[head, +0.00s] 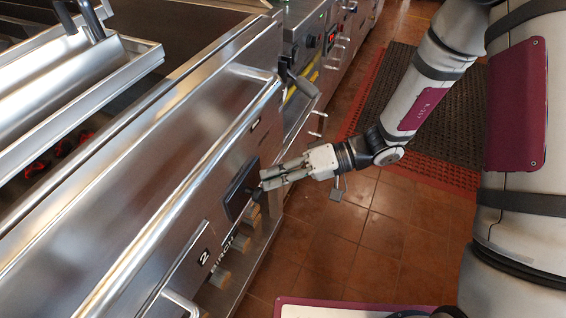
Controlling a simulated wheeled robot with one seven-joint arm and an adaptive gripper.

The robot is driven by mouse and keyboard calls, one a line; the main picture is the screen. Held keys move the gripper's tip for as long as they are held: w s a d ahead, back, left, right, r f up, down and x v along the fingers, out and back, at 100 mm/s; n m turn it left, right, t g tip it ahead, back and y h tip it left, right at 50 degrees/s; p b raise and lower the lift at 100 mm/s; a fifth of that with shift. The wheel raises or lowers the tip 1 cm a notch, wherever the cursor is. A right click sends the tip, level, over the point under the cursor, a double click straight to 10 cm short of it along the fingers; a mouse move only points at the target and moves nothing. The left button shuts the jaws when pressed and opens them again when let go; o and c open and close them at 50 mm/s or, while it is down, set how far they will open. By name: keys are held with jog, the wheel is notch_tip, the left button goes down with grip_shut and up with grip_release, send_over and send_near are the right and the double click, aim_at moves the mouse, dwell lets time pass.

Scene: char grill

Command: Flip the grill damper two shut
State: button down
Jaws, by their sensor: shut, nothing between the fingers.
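The steel grill front (190,180) fills the left half of the head view. A dark rectangular plate (237,190) is set in it, with a small dark knob or lever (253,193) at its right side.
A long steel rail (150,235) runs along the grill front. A dark lever handle (300,82) sticks out farther up. Tiled floor (330,245) is open to the right, with a dark mat (400,110) behind my arm.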

jog(key=shift+s+a, duration=0.1)
jog(key=shift+s, duration=0.15)
jog(key=shift+w+d+r, duration=0.2)
jog(key=shift+w+r, duration=0.05)
jog(key=shift+w, duration=0.2)
jog(key=w+p+v, duration=0.1)
jog(key=v, duration=1.1)
jog(key=shift+w+a+r+p, duration=0.2)
jog(key=shift+w+r+p, duration=0.2)
jog(key=shift+w, duration=0.05)
